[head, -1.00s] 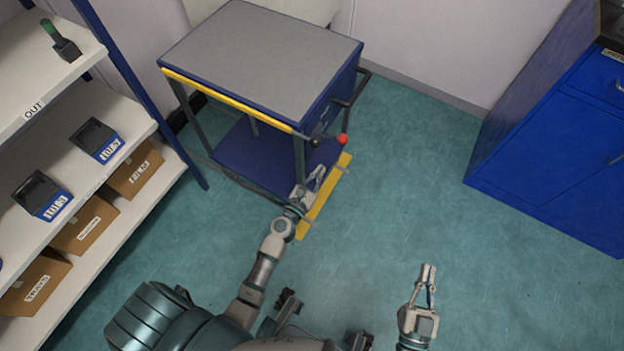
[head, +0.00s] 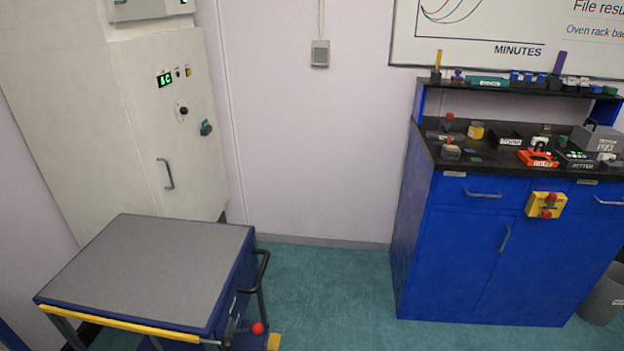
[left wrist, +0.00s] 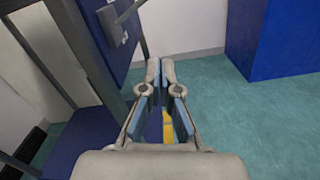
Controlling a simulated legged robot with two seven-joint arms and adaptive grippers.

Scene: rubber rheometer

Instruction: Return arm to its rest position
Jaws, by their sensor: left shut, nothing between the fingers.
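My left gripper (left wrist: 160,70) shows in the left wrist view, with its fingertips close together and nothing held. It is low over the teal floor, to the right of the blue cart frame (left wrist: 85,50). It does not touch anything that I can see. In the head view neither arm shows, and my right gripper is in no current view. The grey-topped cart (head: 150,265) stands at the lower left of the head view, with a yellow front edge and a red ball knob (head: 258,328) at its right corner.
A tall pale oven cabinet (head: 165,110) stands behind the cart. A blue bench cabinet (head: 450,250) with crowded small items stands at right, with a grey bin (head: 605,297) beside it. Teal floor (head: 330,290) is clear between cart and bench.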

